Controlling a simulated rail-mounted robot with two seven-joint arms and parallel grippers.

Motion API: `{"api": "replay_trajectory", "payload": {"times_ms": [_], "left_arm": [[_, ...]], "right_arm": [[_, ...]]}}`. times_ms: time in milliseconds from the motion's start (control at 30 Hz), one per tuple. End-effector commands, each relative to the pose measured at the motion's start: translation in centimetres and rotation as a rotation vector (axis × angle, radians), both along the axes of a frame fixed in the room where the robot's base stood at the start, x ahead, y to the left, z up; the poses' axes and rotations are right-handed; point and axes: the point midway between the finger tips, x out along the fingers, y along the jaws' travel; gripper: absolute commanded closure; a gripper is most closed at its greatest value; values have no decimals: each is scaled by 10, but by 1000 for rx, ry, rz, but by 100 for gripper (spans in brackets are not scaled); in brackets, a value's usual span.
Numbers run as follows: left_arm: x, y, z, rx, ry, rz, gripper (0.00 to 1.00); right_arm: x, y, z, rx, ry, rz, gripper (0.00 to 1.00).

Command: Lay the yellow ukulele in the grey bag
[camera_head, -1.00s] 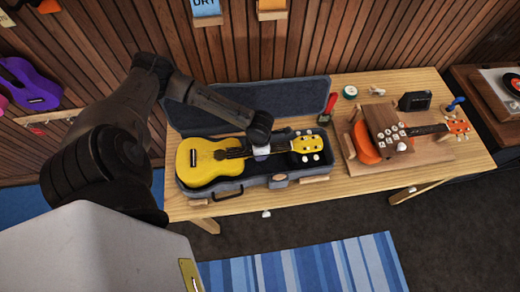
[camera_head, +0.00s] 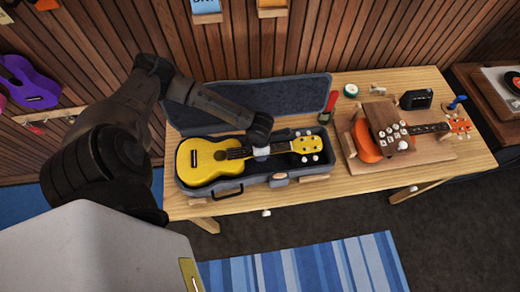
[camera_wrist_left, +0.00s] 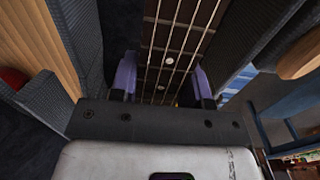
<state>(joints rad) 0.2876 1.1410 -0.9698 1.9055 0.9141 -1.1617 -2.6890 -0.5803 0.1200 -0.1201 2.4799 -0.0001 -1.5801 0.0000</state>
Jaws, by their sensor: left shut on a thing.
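The yellow ukulele (camera_head: 212,163) lies in the open grey bag (camera_head: 228,196), its body at the left end and its headstock at the right. The bag looks like a padded case with its lid (camera_head: 286,96) raised at the back. My left gripper (camera_head: 260,152) is over the ukulele's neck. In the left wrist view its two purple fingers (camera_wrist_left: 162,78) sit on either side of the dark fretboard (camera_wrist_left: 173,42), shut on the neck, between the case walls. Whether the ukulele rests fully on the case floor is hidden. My right gripper is not in view.
The wooden table (camera_head: 345,187) also holds an orange ukulele (camera_head: 366,140) under a block with white pegs (camera_head: 386,124), a red tool (camera_head: 329,106), a green-and-white roll (camera_head: 351,91) and a small black device (camera_head: 416,99). A purple ukulele (camera_head: 30,86) hangs on the left wall.

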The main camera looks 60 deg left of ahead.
Motion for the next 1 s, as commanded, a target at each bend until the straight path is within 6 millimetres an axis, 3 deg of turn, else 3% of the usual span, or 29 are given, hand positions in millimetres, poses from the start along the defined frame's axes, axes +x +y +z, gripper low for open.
{"api": "replay_trajectory", "payload": {"times_ms": [500,933,967,1000], "left_arm": [[0,0,-25,-1,0,0,100],[0,0,-27,0,0,0,100],[0,0,-27,0,0,0,56],[0,0,-27,0,0,0,52]], "right_arm": [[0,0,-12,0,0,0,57],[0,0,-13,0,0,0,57],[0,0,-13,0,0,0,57],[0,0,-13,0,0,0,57]]}}
